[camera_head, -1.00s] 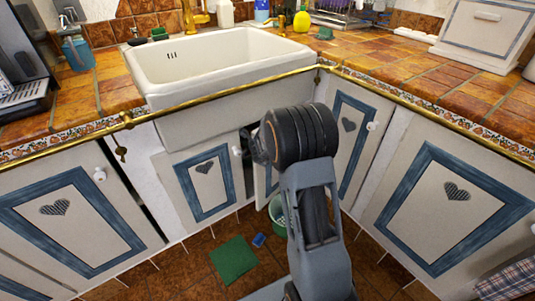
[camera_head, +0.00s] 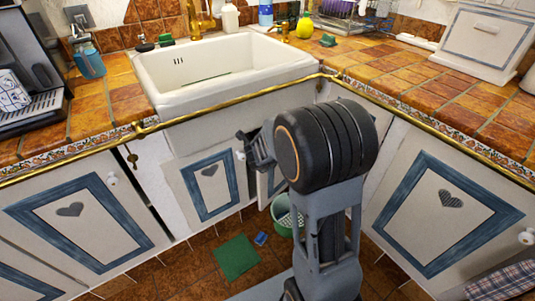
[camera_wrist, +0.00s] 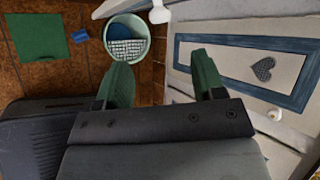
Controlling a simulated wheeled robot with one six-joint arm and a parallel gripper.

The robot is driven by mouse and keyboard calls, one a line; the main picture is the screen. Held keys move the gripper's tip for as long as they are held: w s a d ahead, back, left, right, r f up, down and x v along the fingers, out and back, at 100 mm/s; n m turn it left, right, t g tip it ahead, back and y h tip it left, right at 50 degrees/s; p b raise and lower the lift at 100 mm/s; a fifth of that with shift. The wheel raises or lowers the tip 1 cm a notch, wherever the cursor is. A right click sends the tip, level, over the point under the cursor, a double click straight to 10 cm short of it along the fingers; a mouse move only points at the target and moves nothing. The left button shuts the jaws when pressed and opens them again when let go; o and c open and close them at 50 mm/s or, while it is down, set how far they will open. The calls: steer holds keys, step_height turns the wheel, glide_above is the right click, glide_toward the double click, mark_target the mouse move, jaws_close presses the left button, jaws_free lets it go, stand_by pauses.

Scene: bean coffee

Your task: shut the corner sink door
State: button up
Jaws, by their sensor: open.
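A white door with a blue frame and heart (camera_head: 210,185) stands under the sink, its white knob at its upper right. A narrow part of a second panel (camera_head: 264,188) shows beside it across a dark gap; my arm hides the rest. I cannot tell how far either stands open. My gripper (camera_head: 250,148) is close to the first door's knob; whether they touch is unclear. In the wrist view my gripper (camera_wrist: 163,80) has its green fingers apart with nothing between them. A blue-framed heart door (camera_wrist: 225,50) lies right of the fingers there.
A green bucket (camera_head: 287,215) with things in it stands on the tiled floor, beside a blue sponge (camera_head: 261,239) and green mat (camera_head: 236,258). A brass rail (camera_head: 230,101) runs along the counter edge above the doors. A right-hand heart door (camera_head: 445,205) appears shut.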

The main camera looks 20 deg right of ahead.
steer(key=shift+s+a+r, duration=0.25)
steer(key=shift+s+r, duration=0.15)
steer(key=shift+r, duration=0.05)
